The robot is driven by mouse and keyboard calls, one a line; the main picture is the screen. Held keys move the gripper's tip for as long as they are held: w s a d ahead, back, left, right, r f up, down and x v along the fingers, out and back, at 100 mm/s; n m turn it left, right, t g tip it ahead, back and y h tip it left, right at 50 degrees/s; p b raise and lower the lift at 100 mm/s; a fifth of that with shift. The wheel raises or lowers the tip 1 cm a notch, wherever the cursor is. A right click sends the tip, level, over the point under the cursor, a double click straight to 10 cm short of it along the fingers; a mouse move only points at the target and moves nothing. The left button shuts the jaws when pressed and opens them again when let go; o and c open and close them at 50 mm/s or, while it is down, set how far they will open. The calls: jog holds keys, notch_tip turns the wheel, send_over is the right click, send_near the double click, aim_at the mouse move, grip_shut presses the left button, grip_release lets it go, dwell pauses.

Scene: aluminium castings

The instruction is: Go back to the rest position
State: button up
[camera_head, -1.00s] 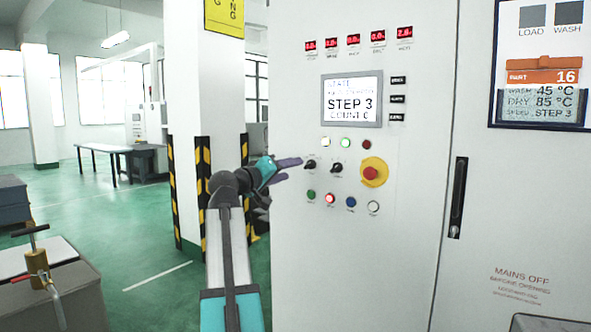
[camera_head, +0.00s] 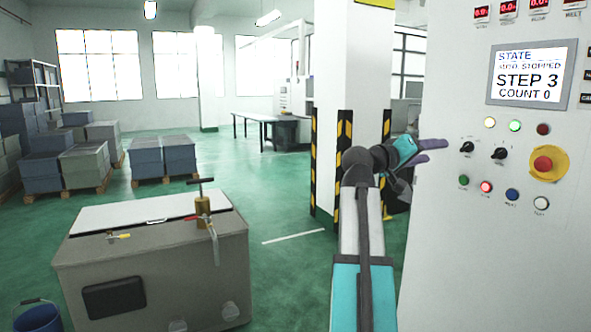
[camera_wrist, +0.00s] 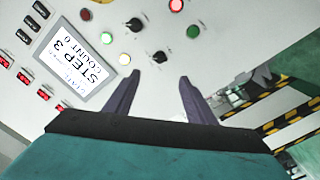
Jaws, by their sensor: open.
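My gripper (camera_head: 432,150) is at the end of my raised arm, in front of the left edge of a white control cabinet (camera_head: 450,230). In the wrist view my gripper (camera_wrist: 158,92) shows two dark fingers spread apart with nothing between them. The fingers point toward the panel's knobs and buttons. The panel has a screen (camera_head: 531,75) reading STEP 3 and COUNT 0, two black selector knobs (camera_head: 499,153), a red stop button on a yellow disc (camera_head: 549,164), and several small coloured buttons. Whether the fingertips touch the panel cannot be told.
A grey tank (camera_head: 160,260) with a brass pump stands at front left, a blue bucket (camera_head: 38,316) beside it. A pillar (camera_head: 326,170) with black-yellow guards stands behind my arm. Stacked crates (camera_head: 85,165) are at far left. Green floor (camera_head: 270,205) is open between.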

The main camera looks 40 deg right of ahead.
jog(key=w+a+f+n+t+y+p, duration=0.1)
jog(key=w+a+f+n+t+p, duration=0.2)
jog(key=w+f, duration=0.75)
jog(key=w+a+f+n+t+y+p, duration=0.1)
jog(key=w+a+f+n+t, duration=0.2)
jog(key=w+f, duration=0.8)
jog(key=w+a+f+n+y+p, duration=0.1)
jog(key=w+a+f+y, duration=0.15)
jog(key=a+f, duration=0.6)
jog(key=w+a+f+n+y+p, duration=0.1)
jog(key=w+a+f+n, duration=0.3)
jog(key=f, duration=0.7)
jog(key=w+a+f+m+y+p, duration=0.1)
jog(key=w+a+f, duration=0.1)
jog(key=a+f, duration=0.65)
jog(key=s+a+f+n+g+y+p, duration=0.15)
jog(key=s+a+f, duration=0.35)
jog(key=a+f, duration=0.6)
jog(key=s+a+f+n+g+y+p, duration=0.1)
jog(key=s+a+f+y, duration=0.2)
jog(key=s+a+f, duration=0.55)
jog(key=s+a+f+g+y+p, duration=0.1)
jog(key=s+a+f+g+y, duration=0.1)
jog(key=s+a+f, duration=0.4)
jog(key=s+a+f+g+y, duration=0.2)
jog(key=s+a+f+y, duration=0.2)
jog(key=s+a, duration=0.9)
jog(key=shift+p+x, duration=0.4)
jog(key=shift+x, duration=1.6)
